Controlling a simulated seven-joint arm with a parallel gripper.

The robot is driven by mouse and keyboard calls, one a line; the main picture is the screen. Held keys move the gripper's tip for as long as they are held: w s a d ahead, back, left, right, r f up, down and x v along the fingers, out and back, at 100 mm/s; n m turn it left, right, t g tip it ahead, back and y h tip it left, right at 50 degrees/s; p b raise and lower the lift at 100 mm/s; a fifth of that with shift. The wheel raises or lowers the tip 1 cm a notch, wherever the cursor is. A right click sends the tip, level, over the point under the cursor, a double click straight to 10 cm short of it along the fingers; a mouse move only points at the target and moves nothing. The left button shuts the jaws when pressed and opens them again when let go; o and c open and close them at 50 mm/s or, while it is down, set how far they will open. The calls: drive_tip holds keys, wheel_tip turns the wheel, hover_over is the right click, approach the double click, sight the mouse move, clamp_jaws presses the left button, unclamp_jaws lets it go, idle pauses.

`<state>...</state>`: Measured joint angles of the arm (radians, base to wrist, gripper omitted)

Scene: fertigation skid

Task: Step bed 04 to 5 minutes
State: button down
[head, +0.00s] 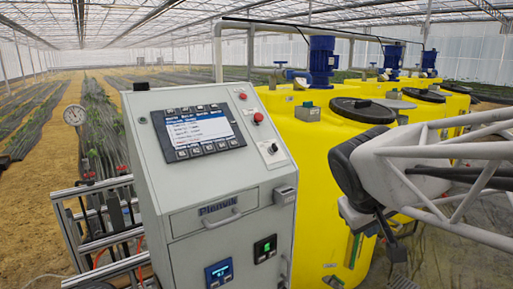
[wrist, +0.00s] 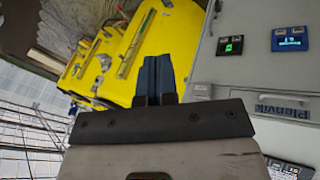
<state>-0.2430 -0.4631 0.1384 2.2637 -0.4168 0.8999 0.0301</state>
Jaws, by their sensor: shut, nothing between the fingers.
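The grey control cabinet (head: 160,190) stands left of centre in the head view. Its tilted panel holds a screen (head: 199,127) with a blue header and a white list, one line in red; the text is too small to read. A row of keys (head: 210,148) runs below the screen. In the wrist view a corner of this panel (wrist: 288,168) shows at the lower right, cut off. My gripper (head: 397,252) hangs right of the cabinet before the yellow tanks, well away from the panel. In the wrist view its fingers (wrist: 155,75) are together and empty.
Red buttons (head: 258,117) and a switch (head: 273,147) sit right of the screen. A drawer (head: 218,211) and two small displays (head: 219,273) (head: 265,247) are below. Yellow tanks (head: 310,135) with blue motors (head: 321,62) stand behind. A metal pipe frame (head: 100,235) is at left.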

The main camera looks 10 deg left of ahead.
sight(209, 148)
drive_tip(key=w+a+r+n+t, duration=0.2)
drive_tip(key=w+a, duration=0.4)
drive_tip(key=a, duration=0.6)
drive_tip(key=w+a+r+n+t, duration=0.3)
drive_tip(key=w+a+r+n, duration=0.2)
drive_tip(key=a, duration=0.6)
drive_tip(key=w+a+r+n+t, duration=0.2)
drive_tip(key=w+a+r, duration=0.4)
drive_tip(key=w+a, duration=0.3)
drive_tip(key=a+n, duration=0.1)
drive_tip(key=a, duration=0.2)
drive_tip(key=shift+a+n+t+y, duration=0.3)
drive_tip(key=shift+a+y, duration=0.05)
drive_tip(key=shift+y, duration=0.05)
drive_tip(key=shift+w+r, duration=0.1)
drive_tip(key=shift+w+a+f, duration=0.7)
drive_tip(key=shift+f, duration=0.4)
drive_tip(key=shift+w+a+f, duration=0.65)
drive_tip(key=shift+f, duration=0.4)
drive_tip(key=shift+w+a+f, duration=0.7)
drive_tip(key=shift+f, duration=0.4)
drive_tip(key=shift+w+a+f, duration=0.35)
drive_tip(key=shift+w+f, duration=0.05)
drive_tip(key=shift+f, duration=0.2)
drive_tip(key=shift+r, duration=0.1)
drive_tip(key=shift+s+d+r, duration=0.35)
drive_tip(key=shift+r, duration=0.15)
